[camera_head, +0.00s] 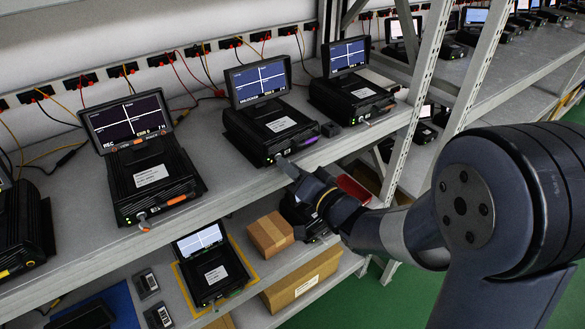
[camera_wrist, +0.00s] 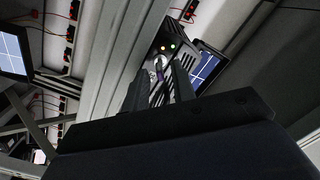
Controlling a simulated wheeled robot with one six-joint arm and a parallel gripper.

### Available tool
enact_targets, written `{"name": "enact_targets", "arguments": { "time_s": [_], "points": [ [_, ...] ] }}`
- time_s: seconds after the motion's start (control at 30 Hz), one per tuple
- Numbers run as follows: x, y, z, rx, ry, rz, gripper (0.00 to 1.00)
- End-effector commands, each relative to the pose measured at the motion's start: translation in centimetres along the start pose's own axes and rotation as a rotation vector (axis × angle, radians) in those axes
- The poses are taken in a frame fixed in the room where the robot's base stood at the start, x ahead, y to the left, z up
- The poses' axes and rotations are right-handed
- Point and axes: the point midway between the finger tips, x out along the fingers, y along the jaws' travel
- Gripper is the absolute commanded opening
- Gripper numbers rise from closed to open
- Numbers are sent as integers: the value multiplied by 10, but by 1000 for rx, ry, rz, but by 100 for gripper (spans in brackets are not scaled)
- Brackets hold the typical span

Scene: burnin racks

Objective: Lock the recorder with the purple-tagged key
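The black recorder (camera_head: 262,140) with a purple mark (camera_head: 308,141) on its front edge stands mid-shelf, its screen (camera_head: 258,82) raised and lit. A small pale key (camera_head: 281,160) shows at its front. My gripper (camera_head: 290,170) is right at that front edge, its fingertips by the key. In the wrist view the two dark fingers (camera_wrist: 160,78) stand apart, one on each side of the key (camera_wrist: 160,65), with a gap visible. Red and green lights (camera_wrist: 168,46) glow on the recorder front beyond. The fingers partly hide the key, so its turn angle is unclear.
The lower shelf holds another recorder (camera_head: 213,272) and cardboard boxes (camera_head: 270,234). A metal upright (camera_head: 418,85) stands to the right of my gripper.

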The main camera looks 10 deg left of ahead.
Motion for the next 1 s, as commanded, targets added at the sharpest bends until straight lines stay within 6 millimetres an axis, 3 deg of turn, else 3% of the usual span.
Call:
{"name": "enact_targets", "arguments": {
  "time_s": [0.3, 0.77, 1.0],
  "points": [
    [0, 0, 0, 0, 0, 0, 0],
    [0, 1, 1, -24, 0, 0, 0],
    [0, 3, 3, -140, 2, -1, 0]
  ]
}}
